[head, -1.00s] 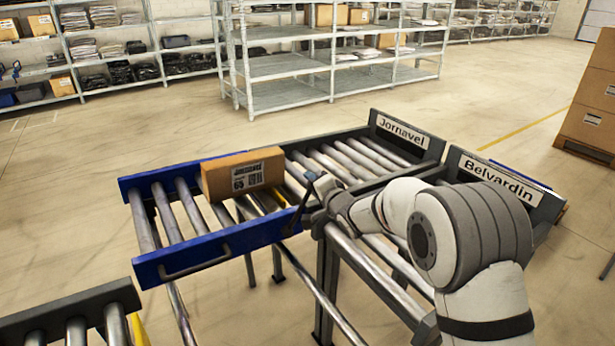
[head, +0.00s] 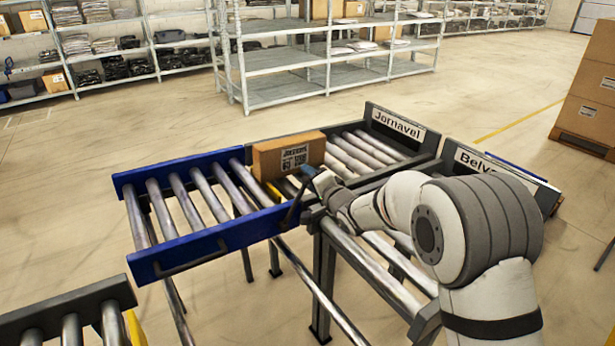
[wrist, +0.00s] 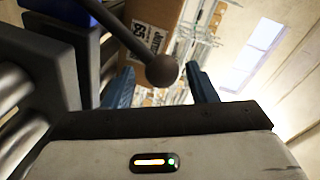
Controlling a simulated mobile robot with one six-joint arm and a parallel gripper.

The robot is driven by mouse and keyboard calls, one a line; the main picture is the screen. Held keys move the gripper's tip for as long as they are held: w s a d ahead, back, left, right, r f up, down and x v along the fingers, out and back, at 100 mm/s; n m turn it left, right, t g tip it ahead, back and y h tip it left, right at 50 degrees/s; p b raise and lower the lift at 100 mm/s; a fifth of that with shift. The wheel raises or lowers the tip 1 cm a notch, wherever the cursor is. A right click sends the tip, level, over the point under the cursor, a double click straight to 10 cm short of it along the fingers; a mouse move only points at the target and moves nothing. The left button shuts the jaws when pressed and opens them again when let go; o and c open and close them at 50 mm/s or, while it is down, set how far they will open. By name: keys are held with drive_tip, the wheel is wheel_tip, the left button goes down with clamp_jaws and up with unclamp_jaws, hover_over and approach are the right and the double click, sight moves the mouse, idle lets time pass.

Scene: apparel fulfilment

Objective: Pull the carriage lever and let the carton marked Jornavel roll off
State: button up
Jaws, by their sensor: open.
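The brown carton (head: 288,155) has a white label whose print is hard to read. It sits upright at the near end of the lane signed Jornavel (head: 398,126), just past the blue roller carriage (head: 205,245) or partly over its edge. The dark carriage lever (head: 292,207) rises at the carriage's front right corner. My gripper (head: 310,182) is open beside the lever top. In the wrist view, the lever's ball knob (wrist: 161,70) shows between the two blue fingers of my gripper (wrist: 163,88), with the carton (wrist: 150,30) behind. Contact cannot be told.
A second lane, signed Belvardin (head: 490,168), lies to the right, partly behind my arm. Another roller conveyor (head: 70,315) stands at the lower left. The Jornavel lane's rollers (head: 370,148) beyond the carton are bare. Metal shelves (head: 285,65) and stacked cartons (head: 590,95) stand farther back.

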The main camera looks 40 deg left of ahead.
drive_tip(key=v, duration=0.6)
drive_tip(key=shift+w+d+r, duration=0.1)
drive_tip(key=shift+w+d, duration=0.05)
drive_tip(key=w+d+r+t+h+p, duration=0.1)
drive_tip(key=w+d+r+t+h, duration=0.15)
drive_tip(key=d, duration=0.45)
drive_tip(key=w+d+r+t+h+p, duration=0.1)
drive_tip(key=w+d+r+h, duration=0.25)
drive_tip(key=d, duration=0.35)
drive_tip(key=d+r+h+p, duration=0.25)
drive_tip(key=d+h, duration=0.25)
drive_tip(key=d, duration=1.4)
drive_tip(key=s+d+r+g+h, duration=0.1)
drive_tip(key=s+d, duration=0.2)
drive_tip(key=d, duration=0.3)
drive_tip(key=s+d+g+h, duration=0.1)
drive_tip(key=s+d+h, duration=0.15)
drive_tip(key=d, duration=0.35)
drive_tip(key=s+d+g+p, duration=0.1)
drive_tip(key=s+d+g, duration=0.1)
drive_tip(key=s+d, duration=0.3)
drive_tip(key=s+d+g+p, duration=0.2)
drive_tip(key=s+d, duration=0.4)
drive_tip(key=s, duration=0.8)
drive_tip(key=shift+s+r+n+g, duration=0.15)
drive_tip(key=shift+s+n+g, duration=0.2)
drive_tip(key=shift+g, duration=0.3)
drive_tip(key=shift+w+h, duration=0.1)
drive_tip(key=shift+h, duration=0.15)
drive_tip(key=shift+c, duration=0.3)
